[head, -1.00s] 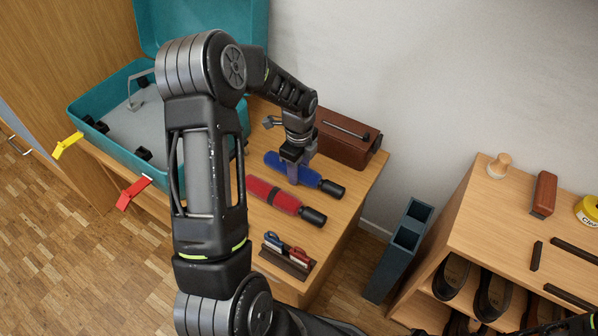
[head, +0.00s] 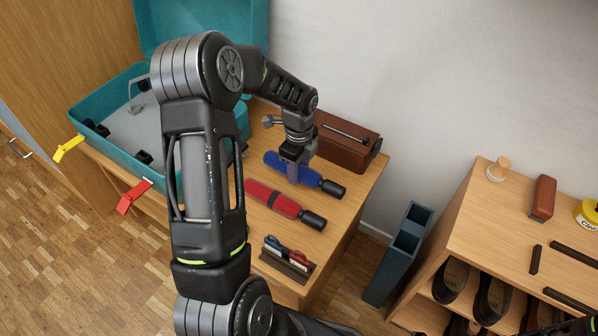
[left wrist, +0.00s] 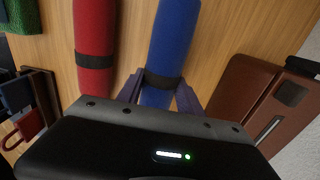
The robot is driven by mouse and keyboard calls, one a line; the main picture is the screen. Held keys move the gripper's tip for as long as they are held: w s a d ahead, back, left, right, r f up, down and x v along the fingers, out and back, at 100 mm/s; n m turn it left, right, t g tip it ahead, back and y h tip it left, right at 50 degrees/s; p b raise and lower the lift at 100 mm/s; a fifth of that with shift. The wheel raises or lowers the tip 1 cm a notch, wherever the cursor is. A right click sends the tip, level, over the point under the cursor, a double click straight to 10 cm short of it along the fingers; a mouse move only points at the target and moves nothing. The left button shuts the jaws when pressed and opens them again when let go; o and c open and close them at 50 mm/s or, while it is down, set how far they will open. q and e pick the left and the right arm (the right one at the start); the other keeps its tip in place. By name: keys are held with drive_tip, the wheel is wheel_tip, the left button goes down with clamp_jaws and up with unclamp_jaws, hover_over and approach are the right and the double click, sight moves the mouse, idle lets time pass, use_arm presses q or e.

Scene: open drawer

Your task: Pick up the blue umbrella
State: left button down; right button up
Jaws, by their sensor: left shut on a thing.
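The blue umbrella (head: 312,176), folded with a dark handle, lies on the wooden table behind the red umbrella (head: 272,196). My left gripper (head: 293,178) comes down from above and is shut on the blue umbrella near its middle. In the left wrist view the blue umbrella (left wrist: 172,45) sits between the two fingers (left wrist: 158,92), with a dark band across it. The red umbrella (left wrist: 95,45) lies beside it to the left, apart from the fingers. I cannot tell whether the blue umbrella is clear of the tabletop. My right gripper does not show.
A brown case (head: 345,145) stands just behind the blue umbrella. An open teal suitcase (head: 90,108) is at the left. A small rack with coloured items (head: 287,262) is at the table's front. A dark umbrella stand (head: 395,262) and shoe shelf (head: 455,235) stand to the right.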

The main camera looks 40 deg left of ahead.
use_arm(q)
wheel_tip(320, 180, up, 8)
drive_tip(key=shift+r+p, duration=0.2)
drive_tip(key=shift+p, duration=0.65)
